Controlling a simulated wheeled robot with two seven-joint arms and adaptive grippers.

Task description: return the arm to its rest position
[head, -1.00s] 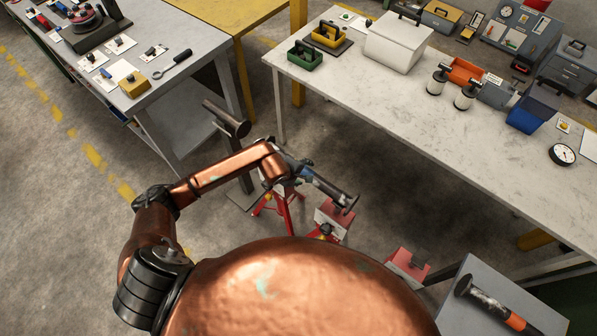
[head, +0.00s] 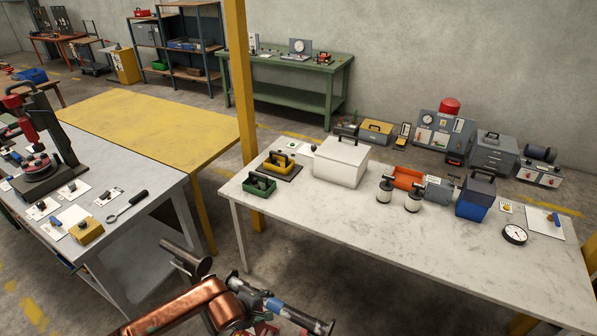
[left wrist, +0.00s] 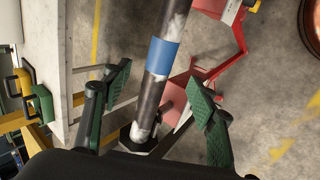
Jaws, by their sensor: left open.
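A dark grey pipe-like spool with a blue band (head: 276,305) lies at the bottom of the head view, partly hidden by my copper left arm. In the left wrist view the spool (left wrist: 150,95) runs between the fingers of my left gripper (left wrist: 160,77), with the blue band level with the fingertips. The green-padded fingers are spread, with a gap visible on each side of the spool. In the head view my left gripper (head: 248,298) is at the spool, its fingers hard to make out. My right gripper is out of view.
A red stand (left wrist: 208,82) is below the spool. A white-topped table (head: 400,240) with a white box (head: 341,162) and several tools stands beyond. A grey bench (head: 130,215) and a yellow table (head: 150,125) are at left. A yellow post (head: 239,80) rises between.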

